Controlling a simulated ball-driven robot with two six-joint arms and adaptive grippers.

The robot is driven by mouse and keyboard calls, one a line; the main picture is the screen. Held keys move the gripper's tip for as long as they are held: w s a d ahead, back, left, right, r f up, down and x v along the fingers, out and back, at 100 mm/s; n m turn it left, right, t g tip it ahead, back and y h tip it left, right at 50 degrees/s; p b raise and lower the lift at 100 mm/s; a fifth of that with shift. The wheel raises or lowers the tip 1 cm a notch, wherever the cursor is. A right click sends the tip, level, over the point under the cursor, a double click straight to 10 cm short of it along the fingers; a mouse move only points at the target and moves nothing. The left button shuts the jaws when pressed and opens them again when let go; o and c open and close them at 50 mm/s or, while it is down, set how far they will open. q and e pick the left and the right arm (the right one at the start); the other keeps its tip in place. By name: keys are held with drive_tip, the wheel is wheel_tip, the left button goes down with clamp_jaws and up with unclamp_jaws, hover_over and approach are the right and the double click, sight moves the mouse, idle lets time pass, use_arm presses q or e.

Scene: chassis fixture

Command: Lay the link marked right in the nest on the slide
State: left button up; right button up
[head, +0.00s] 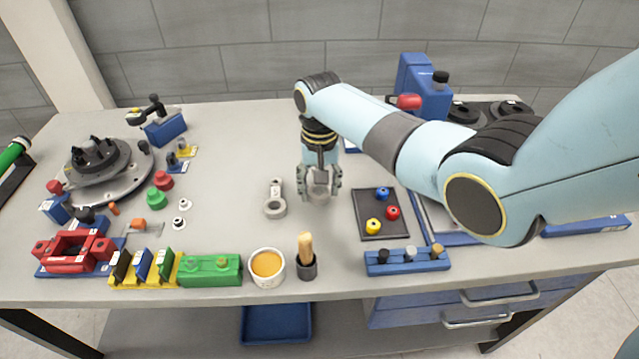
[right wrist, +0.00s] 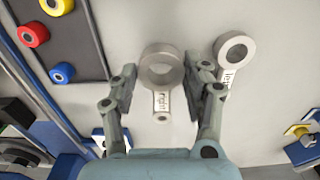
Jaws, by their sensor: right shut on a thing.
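The link marked right (right wrist: 161,101) is a grey ring with a short labelled stem, seen between the fingers in the right wrist view. My right gripper (head: 320,190) is shut on its ring (head: 319,198) over the middle of the table. I cannot tell whether the link touches the table. The link marked left (head: 274,208) lies on the table just left of the gripper; it also shows in the right wrist view (right wrist: 223,75). I cannot make out the nest on the slide; my right arm hides part of the table's right side. My left gripper is not in view.
A dark tray with coloured knobs (head: 368,208) lies right of the gripper. A blue rack (head: 408,262), a dark cup with a brush (head: 306,269) and a bowl (head: 267,280) stand along the front. A round turntable (head: 98,194) is at left. The table behind the links is clear.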

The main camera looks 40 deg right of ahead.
sight(320, 209)
drive_tip(key=shift+f+b, duration=1.3)
drive_tip(key=shift+f, duration=0.7)
drive_tip(key=o, duration=1.3)
drive_tip(key=shift+c, duration=0.2)
wheel_tip(320, 209, up, 2)
drive_tip(key=p, duration=0.2)
drive_tip(key=shift+r+p, duration=0.25)
drive_tip(key=shift+p, duration=0.15)
drive_tip(key=shift+r+p, duration=0.5)
drive_tip(key=shift+r, duration=0.5)
